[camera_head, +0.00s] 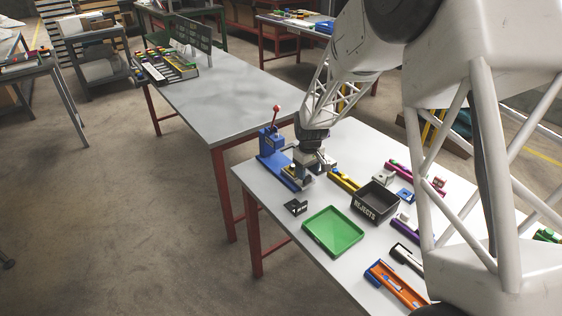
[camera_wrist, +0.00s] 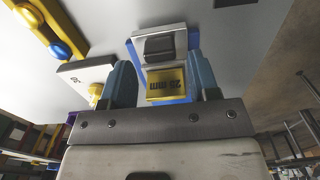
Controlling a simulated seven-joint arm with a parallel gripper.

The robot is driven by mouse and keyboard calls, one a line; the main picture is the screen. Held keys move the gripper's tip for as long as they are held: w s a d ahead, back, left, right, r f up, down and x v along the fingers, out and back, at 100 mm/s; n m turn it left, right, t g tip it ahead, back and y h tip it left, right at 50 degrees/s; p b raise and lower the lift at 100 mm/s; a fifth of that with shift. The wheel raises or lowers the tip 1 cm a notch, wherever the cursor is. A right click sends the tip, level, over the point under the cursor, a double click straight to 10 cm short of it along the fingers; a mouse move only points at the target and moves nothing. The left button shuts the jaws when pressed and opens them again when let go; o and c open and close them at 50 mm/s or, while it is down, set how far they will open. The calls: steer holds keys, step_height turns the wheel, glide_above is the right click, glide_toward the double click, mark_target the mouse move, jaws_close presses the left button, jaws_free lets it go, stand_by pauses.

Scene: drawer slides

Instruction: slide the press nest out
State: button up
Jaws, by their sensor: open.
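The blue press (camera_head: 270,143), with a red-knobbed lever, stands at the far left corner of the work table. My gripper (camera_head: 308,166) is low beside it, over the front of its base. In the wrist view my gripper (camera_wrist: 163,75) is open. Its two fingers stand left and right of a yellow block marked "25 mm" (camera_wrist: 166,86), which sits on a blue part. A pale block with a dark top (camera_wrist: 160,45) lies just beyond. I cannot tell for certain which part is the nest, or whether the fingers touch the yellow block.
A black REJECTS bin (camera_head: 374,203) and a green tray (camera_head: 335,231) stand to the right and front of the press. A small black sign (camera_head: 295,207) stands near the table's left edge. Several coloured slides lie further right.

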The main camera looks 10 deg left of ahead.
steer(key=shift+r, duration=2.2)
steer(key=shift+r, duration=0.1)
step_height(320, 180, up, 8)
steer(key=shift+f, duration=0.2)
